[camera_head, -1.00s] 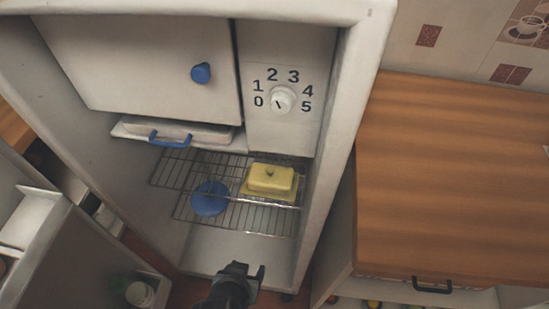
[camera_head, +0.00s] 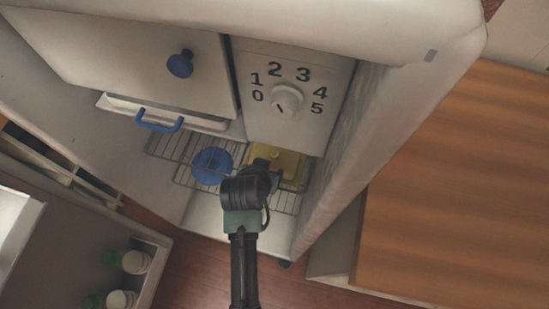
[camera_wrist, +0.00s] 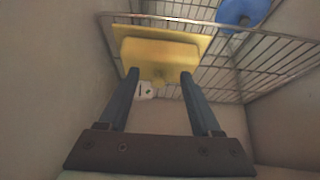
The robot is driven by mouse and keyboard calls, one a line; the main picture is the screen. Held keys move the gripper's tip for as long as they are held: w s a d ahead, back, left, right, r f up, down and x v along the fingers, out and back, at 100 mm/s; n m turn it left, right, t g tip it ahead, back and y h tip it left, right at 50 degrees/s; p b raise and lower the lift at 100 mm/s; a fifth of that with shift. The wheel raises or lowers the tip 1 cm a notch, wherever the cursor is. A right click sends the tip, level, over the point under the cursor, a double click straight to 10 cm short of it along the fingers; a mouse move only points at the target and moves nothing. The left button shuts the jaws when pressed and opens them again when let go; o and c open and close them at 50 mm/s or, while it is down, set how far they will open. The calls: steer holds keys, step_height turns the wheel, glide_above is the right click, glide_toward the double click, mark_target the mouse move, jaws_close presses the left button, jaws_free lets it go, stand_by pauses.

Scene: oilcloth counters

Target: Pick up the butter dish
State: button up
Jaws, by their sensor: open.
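The yellow butter dish (camera_head: 291,166) sits on a wire shelf inside the open fridge, partly hidden behind my arm in the head view. In the wrist view the butter dish (camera_wrist: 160,58) lies straight ahead, with its lid and knob on a wider base. My gripper (camera_wrist: 160,72) is open, and its two fingers point at the dish, one toward each side of the lid's near part. I cannot tell whether the fingers touch it. In the head view my gripper (camera_head: 262,163) is in front of the dish and its fingertips are hard to make out.
A round blue object (camera_head: 211,166) stands on the wire shelf (camera_head: 284,203) left of the dish. A drawer with a blue handle (camera_head: 160,121) and a dial panel (camera_head: 287,98) are above. The fridge's right wall (camera_head: 352,140) is close. A wooden counter (camera_head: 460,190) stands at right.

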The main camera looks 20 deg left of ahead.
mark_target(274, 152)
steer(key=w, duration=0.2)
steer(key=w+f, duration=0.1)
steer(key=w, duration=0.2)
steer(key=shift+w+f, duration=0.25)
steer(key=shift+w, duration=0.05)
steer(key=shift+w+f+b, duration=0.3)
steer(key=shift+w+f, duration=0.1)
steer(key=shift+f, duration=0.1)
jaws_close()
steer(key=shift+s, duration=0.1)
stand_by(0.8)
steer(key=shift+r, duration=0.1)
